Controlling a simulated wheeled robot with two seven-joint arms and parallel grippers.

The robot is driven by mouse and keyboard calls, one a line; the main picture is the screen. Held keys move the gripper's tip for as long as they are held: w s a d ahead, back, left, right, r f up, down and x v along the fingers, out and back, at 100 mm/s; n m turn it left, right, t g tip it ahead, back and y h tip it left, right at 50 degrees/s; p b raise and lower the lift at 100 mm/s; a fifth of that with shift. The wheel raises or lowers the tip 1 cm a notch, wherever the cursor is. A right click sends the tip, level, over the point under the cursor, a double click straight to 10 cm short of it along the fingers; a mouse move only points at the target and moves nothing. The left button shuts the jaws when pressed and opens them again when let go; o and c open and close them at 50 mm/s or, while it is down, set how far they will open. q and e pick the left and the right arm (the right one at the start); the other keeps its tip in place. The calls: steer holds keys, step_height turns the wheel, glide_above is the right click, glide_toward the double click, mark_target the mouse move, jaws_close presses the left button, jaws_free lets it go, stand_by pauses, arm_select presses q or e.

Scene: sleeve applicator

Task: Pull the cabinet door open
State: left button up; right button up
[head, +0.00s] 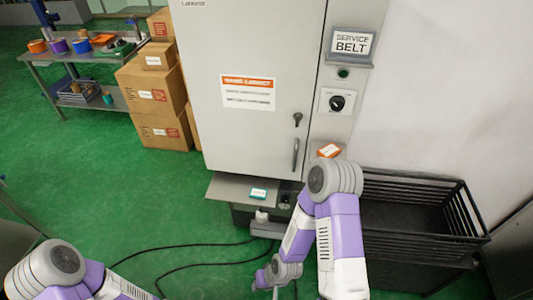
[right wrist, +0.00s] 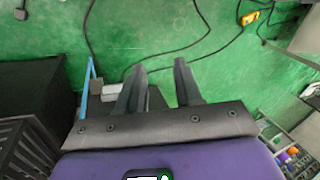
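The grey cabinet door (head: 225,130) fills the upper middle of the head view and looks shut. It carries an orange and white label, a dark keyhole latch (head: 297,119) and a vertical bar handle (head: 295,154) near its right edge. My right arm stands in front of the cabinet, its elbow just right of and below the handle. My right gripper (right wrist: 158,85) is open and empty in the right wrist view, its two dark fingers apart over the green floor, away from the handle. My left arm shows at the bottom left of the head view; its gripper is out of view.
A shelf (head: 228,190) juts out below the door. A black slatted crate (head: 425,245) stands at right. Cardboard boxes (head: 155,90) and a metal table (head: 90,55) are at left. Dark cables (head: 190,262) cross the green floor. A control knob (head: 337,102) is right of the door.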

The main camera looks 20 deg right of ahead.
arm_select(q)
steer(key=o, duration=0.4)
steer(key=f+b, duration=0.3)
steer(key=f, duration=0.1)
steer(key=shift+s+a+f+b, duration=0.1)
steer(key=shift+a+f+b, duration=0.1)
steer(key=shift+f+b, duration=0.15)
arm_select(e)
steer(key=w+d+r+t+h, duration=0.25)
steer(key=w+d+t, duration=0.3)
steer(key=w, duration=0.55)
steer(key=m+t+h+b, duration=0.1)
steer(key=t+h+b, duration=0.65)
steer(key=t, duration=0.25)
glide_toward(296, 155)
steer(key=x, duration=0.3)
steer(key=shift+w+d+r+b, duration=0.25)
steer(key=shift+w+b, duration=0.1)
steer(key=shift+w, duration=0.15)
steer(key=x, duration=0.6)
steer(key=shift+w+f, duration=0.25)
steer(key=shift+w, duration=0.05)
arm_select(q)
steer(key=shift+o, duration=0.2)
step_height(296, 155, down, 8)
steer(key=shift+f, duration=0.25)
steer(key=shift+d, duration=0.1)
arm_select(e)
jaws_close()
